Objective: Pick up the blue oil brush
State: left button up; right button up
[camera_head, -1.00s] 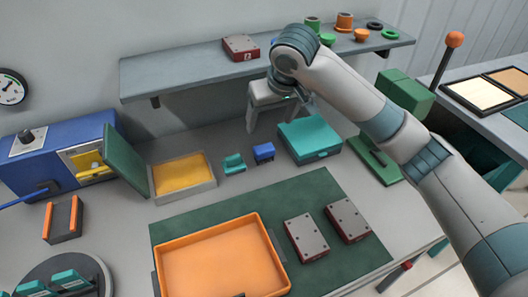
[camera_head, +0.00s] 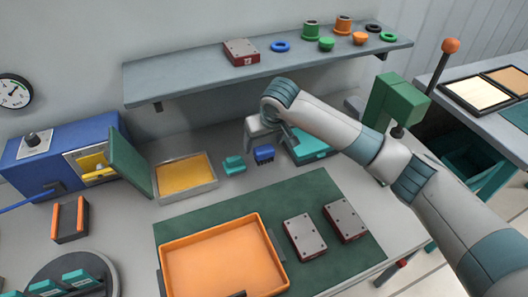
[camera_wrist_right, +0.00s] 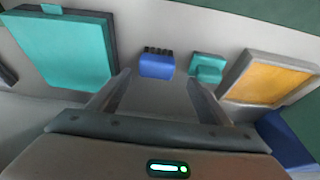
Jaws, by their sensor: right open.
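The blue oil brush (camera_head: 264,154) is a small blue block with dark bristles on one edge, on the grey table beside a teal brush-like block (camera_head: 234,164). My right gripper (camera_head: 272,146) is open and empty just above and behind it. In the right wrist view the blue brush (camera_wrist_right: 157,66) lies ahead of my right gripper's fingertips (camera_wrist_right: 158,77), between their lines and nearer the left finger, with no visible contact. The teal block (camera_wrist_right: 206,67) lies ahead of the right finger there. My left gripper is not in view.
A teal case (camera_head: 312,147) lies right of the brush, partly behind my arm. An orange tray (camera_head: 258,222) stands in front on a green mat (camera_head: 317,184). A shelf (camera_head: 190,72) runs behind.

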aim_at(264, 149)
jog(key=shift+f, duration=0.15)
jog(key=shift+w+d+f+p, duration=0.1)
jog(key=shift+w+f+p, duration=0.15)
jog(key=shift+f+p, duration=0.35)
jog(key=x, duration=0.1)
jog(key=p+x, duration=0.1)
jog(key=x, duration=0.1)
jog(key=shift+d, duration=0.15)
jog(key=shift+w+f, duration=0.2)
jog(key=shift+f, duration=0.2)
jog(key=c, duration=1.1)
